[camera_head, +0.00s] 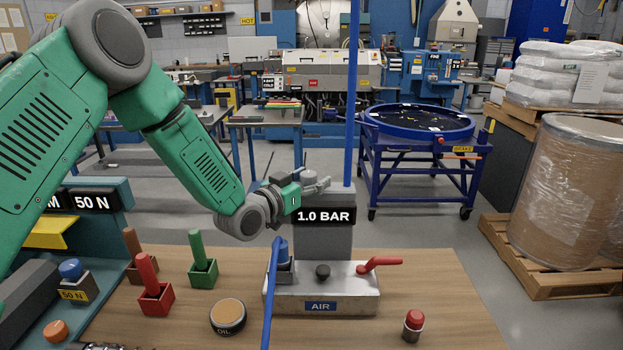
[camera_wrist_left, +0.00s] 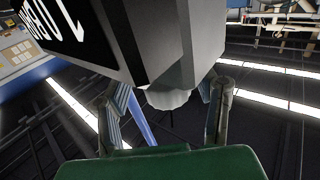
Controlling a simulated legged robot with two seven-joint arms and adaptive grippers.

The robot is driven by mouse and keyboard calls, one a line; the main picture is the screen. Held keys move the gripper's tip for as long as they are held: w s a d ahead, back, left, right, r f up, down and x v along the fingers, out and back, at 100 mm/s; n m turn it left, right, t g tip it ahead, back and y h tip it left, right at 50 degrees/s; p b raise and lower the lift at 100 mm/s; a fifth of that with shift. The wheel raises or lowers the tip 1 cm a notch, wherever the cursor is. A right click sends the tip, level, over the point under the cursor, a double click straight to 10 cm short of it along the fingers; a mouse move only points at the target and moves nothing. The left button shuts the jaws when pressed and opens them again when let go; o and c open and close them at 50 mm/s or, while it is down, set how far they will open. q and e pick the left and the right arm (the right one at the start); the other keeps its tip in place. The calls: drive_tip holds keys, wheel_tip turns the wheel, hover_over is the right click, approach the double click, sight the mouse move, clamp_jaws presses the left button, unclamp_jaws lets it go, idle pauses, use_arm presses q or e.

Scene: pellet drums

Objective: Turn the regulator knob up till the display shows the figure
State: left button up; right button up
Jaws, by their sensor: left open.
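The regulator is a grey block on a metal base (camera_head: 345,300) labelled AIR. Its black display (camera_head: 325,216) reads 1.0 BAR. A pale grey round knob (camera_head: 309,175) sits on top of the block. My left gripper (camera_head: 312,186) is at the knob, above the display. In the left wrist view the knob (camera_wrist_left: 168,98) lies between the two spread fingers of the gripper (camera_wrist_left: 167,105), with gaps visible at both sides. The display (camera_wrist_left: 62,28) shows there upside down and cut off. My right gripper is not in view.
A red lever (camera_head: 384,263) and a black knob (camera_head: 322,271) are on the base. A blue pole (camera_head: 353,90) rises behind the display. Red (camera_head: 153,290) and green (camera_head: 202,262) holders, an oil tin (camera_head: 228,316) and a red-capped piece (camera_head: 413,325) stand on the wooden bench.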

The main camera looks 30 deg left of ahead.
use_arm(q)
drive_tip(key=shift+a, duration=0.15)
drive_tip(key=c, duration=1.2)
drive_tip(key=shift+a+f, duration=0.15)
drive_tip(key=shift+a, duration=0.15)
clamp_jaws()
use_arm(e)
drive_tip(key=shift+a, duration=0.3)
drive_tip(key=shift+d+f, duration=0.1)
